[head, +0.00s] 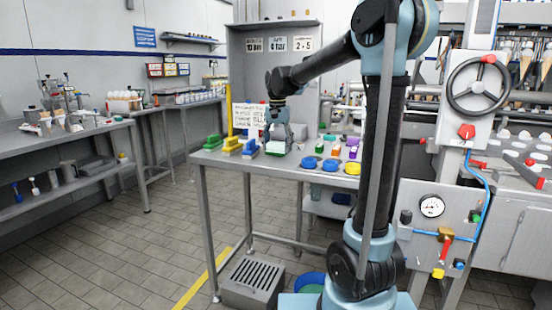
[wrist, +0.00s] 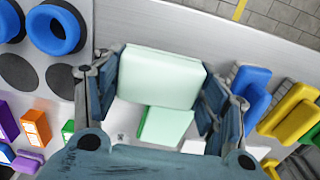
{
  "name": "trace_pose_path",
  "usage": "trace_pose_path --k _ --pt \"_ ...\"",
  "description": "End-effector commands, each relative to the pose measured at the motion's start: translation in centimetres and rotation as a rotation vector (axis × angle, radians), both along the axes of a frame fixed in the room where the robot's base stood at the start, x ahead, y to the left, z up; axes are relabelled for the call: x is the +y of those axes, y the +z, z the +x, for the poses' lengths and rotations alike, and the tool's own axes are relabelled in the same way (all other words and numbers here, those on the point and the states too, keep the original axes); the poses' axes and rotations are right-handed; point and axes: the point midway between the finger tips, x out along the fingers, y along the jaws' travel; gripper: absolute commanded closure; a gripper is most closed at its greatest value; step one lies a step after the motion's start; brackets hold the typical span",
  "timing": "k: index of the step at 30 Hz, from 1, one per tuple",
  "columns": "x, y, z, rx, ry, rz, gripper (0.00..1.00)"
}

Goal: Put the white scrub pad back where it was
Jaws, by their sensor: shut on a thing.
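The white scrub pad (wrist: 160,78), pale with a mint tint, sits between the two fingers of my gripper (wrist: 158,92) in the wrist view. The fingers are shut on its left and right sides. In the head view my gripper (head: 277,140) is low over the steel table (head: 240,163), with the pad (head: 275,148) small beneath it. I cannot tell whether the pad touches the table.
Blue (wrist: 250,92) and yellow (wrist: 292,112) brushes stand close on the right in the wrist view. Blue rings (wrist: 55,30), dark round spots (wrist: 61,80) and orange (wrist: 35,126) and purple blocks lie left. A white sign (head: 248,118) stands behind my gripper. Bare table shows above the pad.

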Motion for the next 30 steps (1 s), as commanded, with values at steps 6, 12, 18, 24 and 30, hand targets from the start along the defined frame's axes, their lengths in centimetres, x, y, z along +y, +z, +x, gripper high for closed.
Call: trace_pose_path --k 6,12,18,24,30 --pt "0.0 -1.6 0.0 0.000 0.001 0.000 0.56" --pt "0.0 -4.1 0.0 0.000 0.001 0.000 0.56" --pt "0.1 -4.4 0.0 0.000 0.002 0.000 0.56" --pt "0.1 -4.6 0.0 0.000 0.003 0.000 0.27" --pt "0.2 -4.5 0.0 0.000 0.003 0.000 0.14"
